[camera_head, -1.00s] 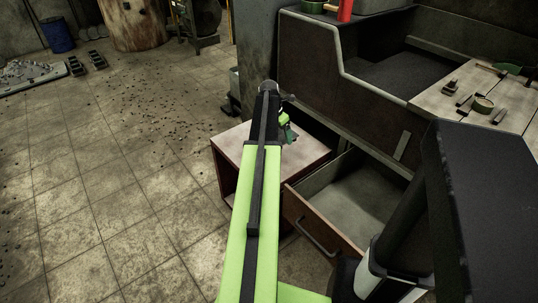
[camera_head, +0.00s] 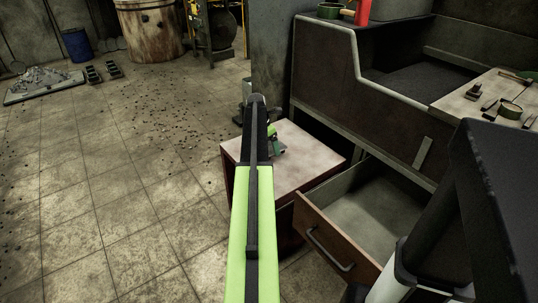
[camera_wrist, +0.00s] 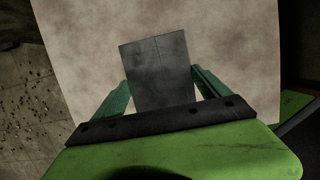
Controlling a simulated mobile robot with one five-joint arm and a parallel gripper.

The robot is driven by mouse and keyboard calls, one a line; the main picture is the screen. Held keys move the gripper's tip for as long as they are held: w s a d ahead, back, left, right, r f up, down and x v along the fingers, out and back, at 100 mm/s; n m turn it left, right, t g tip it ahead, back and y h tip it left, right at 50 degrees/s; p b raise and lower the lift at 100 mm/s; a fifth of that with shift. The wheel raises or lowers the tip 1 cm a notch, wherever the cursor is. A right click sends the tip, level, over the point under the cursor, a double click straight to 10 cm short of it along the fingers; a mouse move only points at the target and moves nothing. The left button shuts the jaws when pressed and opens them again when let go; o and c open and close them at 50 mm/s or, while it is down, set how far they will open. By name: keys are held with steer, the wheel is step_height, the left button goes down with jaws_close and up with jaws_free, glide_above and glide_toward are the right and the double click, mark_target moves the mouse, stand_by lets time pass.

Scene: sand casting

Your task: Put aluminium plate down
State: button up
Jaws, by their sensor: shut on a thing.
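The aluminium plate (camera_wrist: 160,70) is a dark grey rectangular piece held between the green fingers of my gripper (camera_wrist: 160,85) in the wrist view. Behind it lies the pale top of a small cabinet (camera_wrist: 240,50), which fills most of that view. In the head view, my gripper (camera_head: 275,147) is over the pale cabinet top (camera_head: 310,150), partly hidden by my arm. The plate cannot be made out in the head view. I cannot tell whether the plate touches the cabinet top.
An open, empty-looking drawer (camera_head: 365,215) stands right of the cabinet. A workbench (camera_head: 330,75) with a sunken tray is behind. Small tools and a green tape roll (camera_head: 510,110) lie on the right worktop. The tiled floor (camera_head: 130,200) at left is mostly clear, with scattered debris.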

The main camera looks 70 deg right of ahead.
mark_target(270, 148)
step_height(270, 148, down, 3)
steer(key=shift+f+b, duration=0.1)
steer(key=shift+b, duration=0.85)
steer(key=shift+r, duration=0.25)
steer(key=shift+f, duration=0.2)
steer(key=o, duration=1.6)
steer(key=shift+r, duration=0.15)
steer(key=p+v, duration=1.2)
